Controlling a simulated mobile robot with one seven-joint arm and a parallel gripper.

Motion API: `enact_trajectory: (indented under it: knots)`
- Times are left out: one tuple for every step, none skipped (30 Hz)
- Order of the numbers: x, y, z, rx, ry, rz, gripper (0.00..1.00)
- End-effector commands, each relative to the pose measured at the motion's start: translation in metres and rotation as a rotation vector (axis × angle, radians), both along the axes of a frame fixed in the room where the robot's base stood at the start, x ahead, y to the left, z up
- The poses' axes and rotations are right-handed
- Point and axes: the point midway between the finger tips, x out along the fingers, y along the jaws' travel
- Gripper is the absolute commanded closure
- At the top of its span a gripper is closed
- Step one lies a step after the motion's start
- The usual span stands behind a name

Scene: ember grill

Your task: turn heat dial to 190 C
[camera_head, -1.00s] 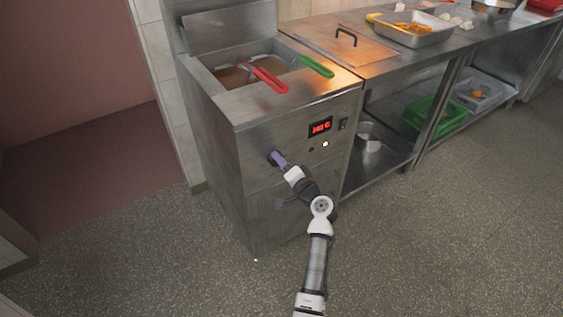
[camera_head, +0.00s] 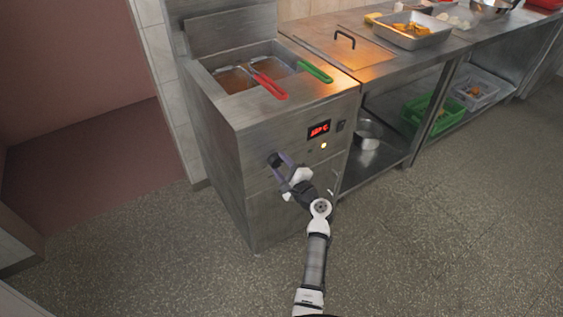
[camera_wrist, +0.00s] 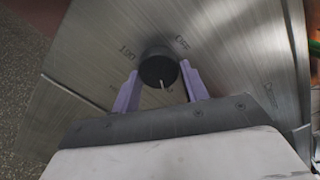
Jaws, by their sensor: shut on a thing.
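The dark round heat dial (camera_head: 274,159) sits on the fryer's (camera_head: 240,190) steel front, low and left of the red display (camera_head: 319,129). The display's digits are too small to read surely. My gripper (camera_head: 281,161) is at the dial and shut on it, with its purple fingers on either side. In the wrist view the dial (camera_wrist: 158,66) stands between the fingertips of my gripper (camera_wrist: 160,82). A pale pointer line shows on the dial's lower edge. Markings are printed around it, some hard to read.
Two fryer baskets have a red handle (camera_head: 269,87) and a green handle (camera_head: 315,71). A lit indicator (camera_head: 323,145) and a switch (camera_head: 340,126) lie near the display. A steel counter (camera_head: 450,50) adjoins on the right. The floor in front is clear.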

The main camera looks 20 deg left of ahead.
Motion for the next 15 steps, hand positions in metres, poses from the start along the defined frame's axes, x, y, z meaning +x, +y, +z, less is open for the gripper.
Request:
enact_trajectory:
  knots:
    - [0.0001,-0.0005,0.0027,0.026,0.036,-0.001,0.79]
    - [0.0000,-0.0004,0.0025,0.043,0.057,-0.002,0.79]
    - [-0.0001,-0.0003,0.0025,0.067,0.088,-0.002,0.79]
    - [-0.0001,-0.0003,0.0024,0.085,0.111,-0.002,0.79]
    - [-0.0002,-0.0002,0.0023,0.102,0.132,-0.002,0.79]
    - [-0.0003,-0.0002,0.0022,0.125,0.162,-0.002,0.79]
    - [-0.0004,-0.0001,0.0021,0.144,0.186,-0.002,0.79]
    - [-0.0005,0.0000,0.0019,0.161,0.208,-0.002,0.79]
    - [-0.0006,0.0001,0.0019,0.184,0.237,-0.002,0.79]
    - [-0.0007,0.0001,0.0020,0.202,0.260,-0.002,0.79]
    - [-0.0008,0.0002,0.0019,0.219,0.283,-0.002,0.79]
    - [-0.0009,0.0003,0.0017,0.243,0.313,-0.002,0.79]
    - [-0.0010,0.0004,0.0016,0.260,0.335,-0.002,0.79]
    - [-0.0011,0.0005,0.0016,0.277,0.358,-0.001,0.79]
    - [-0.0012,0.0006,0.0017,0.301,0.387,-0.002,0.79]
